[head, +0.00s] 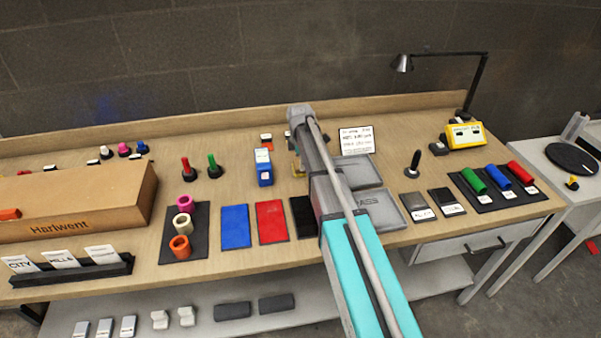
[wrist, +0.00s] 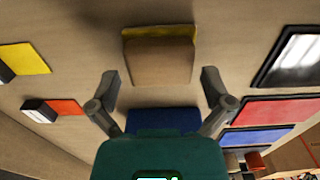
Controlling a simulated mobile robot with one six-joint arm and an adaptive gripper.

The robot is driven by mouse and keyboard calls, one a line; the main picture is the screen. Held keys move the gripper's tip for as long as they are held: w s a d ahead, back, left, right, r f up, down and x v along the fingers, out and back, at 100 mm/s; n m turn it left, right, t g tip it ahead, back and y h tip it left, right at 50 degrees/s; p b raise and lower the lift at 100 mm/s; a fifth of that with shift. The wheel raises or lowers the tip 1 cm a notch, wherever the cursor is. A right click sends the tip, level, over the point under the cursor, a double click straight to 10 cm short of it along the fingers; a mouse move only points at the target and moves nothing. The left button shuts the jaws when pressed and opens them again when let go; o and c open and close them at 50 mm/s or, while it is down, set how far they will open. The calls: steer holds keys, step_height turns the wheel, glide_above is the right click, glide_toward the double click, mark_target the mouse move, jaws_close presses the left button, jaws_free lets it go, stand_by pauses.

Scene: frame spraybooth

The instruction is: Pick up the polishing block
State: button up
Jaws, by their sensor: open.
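A tan block (wrist: 160,60) with a yellow strip (wrist: 158,32) along its far edge lies ahead of my gripper (wrist: 158,80) in the wrist view. It looks like the polishing block, but I see no label on it. My gripper is open, with one finger on each side of the block's near end and a visible gap to each. Nothing is held.
A blue piece (wrist: 163,120) lies partly under my gripper. Red (wrist: 275,110) and blue pads and a dark-rimmed tray (wrist: 290,55) lie to the right. Yellow (wrist: 27,58) and orange (wrist: 66,106) pieces lie left. A cardboard box (head: 80,200) stands on the bench's left.

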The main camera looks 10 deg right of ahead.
steer(key=shift+f+b, duration=0.45)
steer(key=shift+f, duration=0.3)
steer(key=c, duration=1)
steer(key=shift+r, duration=0.25)
step_height(320, 180, up, 2)
steer(key=p, duration=0.2)
steer(key=shift+r+p, duration=0.1)
steer(key=shift+p, duration=0.3)
steer(key=s+r+p, duration=1)
steer(key=s, duration=0.4)
steer(key=shift+d+r, duration=0.15)
steer(key=shift+r, duration=0.05)
